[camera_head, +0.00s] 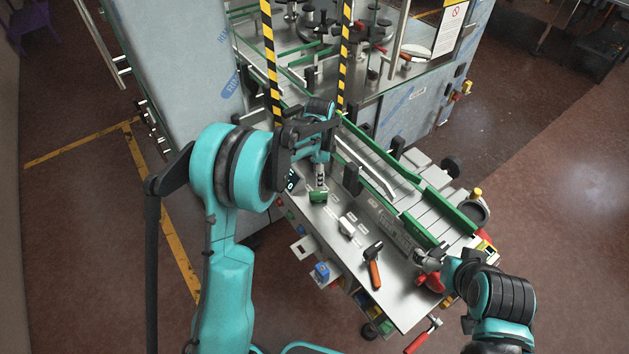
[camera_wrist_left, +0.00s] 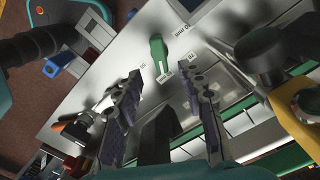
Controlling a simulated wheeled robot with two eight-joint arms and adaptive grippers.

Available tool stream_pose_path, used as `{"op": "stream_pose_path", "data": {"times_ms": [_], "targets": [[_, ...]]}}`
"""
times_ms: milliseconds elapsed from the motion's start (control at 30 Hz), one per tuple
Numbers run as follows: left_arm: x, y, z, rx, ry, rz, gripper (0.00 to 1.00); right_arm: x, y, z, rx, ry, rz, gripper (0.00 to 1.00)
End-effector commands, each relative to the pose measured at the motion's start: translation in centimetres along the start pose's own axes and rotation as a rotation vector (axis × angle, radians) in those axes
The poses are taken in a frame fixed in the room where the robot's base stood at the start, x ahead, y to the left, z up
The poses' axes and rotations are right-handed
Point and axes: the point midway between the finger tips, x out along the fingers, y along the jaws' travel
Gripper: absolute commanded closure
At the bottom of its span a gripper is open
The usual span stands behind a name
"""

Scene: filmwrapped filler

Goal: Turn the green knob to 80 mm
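The green knob (camera_wrist_left: 158,54) sits on the grey metal panel (camera_wrist_left: 108,78) in the left wrist view, with small white labels around it that are too small to read surely. Its narrow end with a pale mark points down the picture, towards one label (camera_wrist_left: 166,75). My left gripper (camera_wrist_left: 162,80) is open, its two fingers apart and nothing between them. The knob shows beyond the fingertips, not gripped. In the head view the green knob (camera_head: 318,196) lies just below my left gripper (camera_head: 321,175). My right gripper (camera_head: 452,268) is low at the right, its fingers unclear.
An orange-handled lever (camera_head: 374,272) and a red handle (camera_head: 430,282) stand on the panel. Green-edged conveyor rails (camera_head: 385,185) run behind it. A blue block (camera_head: 322,271) sits at the panel's front edge. Yellow-black striped posts (camera_head: 343,55) rise behind my left gripper.

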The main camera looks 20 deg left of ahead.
Motion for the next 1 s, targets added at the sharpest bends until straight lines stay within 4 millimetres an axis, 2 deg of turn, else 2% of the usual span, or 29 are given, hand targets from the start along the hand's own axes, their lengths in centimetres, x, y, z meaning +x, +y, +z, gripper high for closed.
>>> {"op": "stream_pose_path", "data": {"times_ms": [300,500,867,1000], "targets": [[4.8,0.0,0.0,0.003,-0.001,0.001,0.60,0.5,0.0,0.3,0.000,0.000,0.000,0.00],[7.2,0.0,0.0,0.002,0.000,0.001,0.60,0.6,0.0,0.4,0.000,0.000,0.000,0.00],[7.7,0.0,0.0,0.002,0.000,0.001,0.60,0.6,0.0,0.4,0.000,0.000,0.000,0.00],[7.7,0.0,0.0,0.002,0.000,0.001,0.97,0.6,0.0,0.4,0.000,0.000,0.000,0.00]]}}
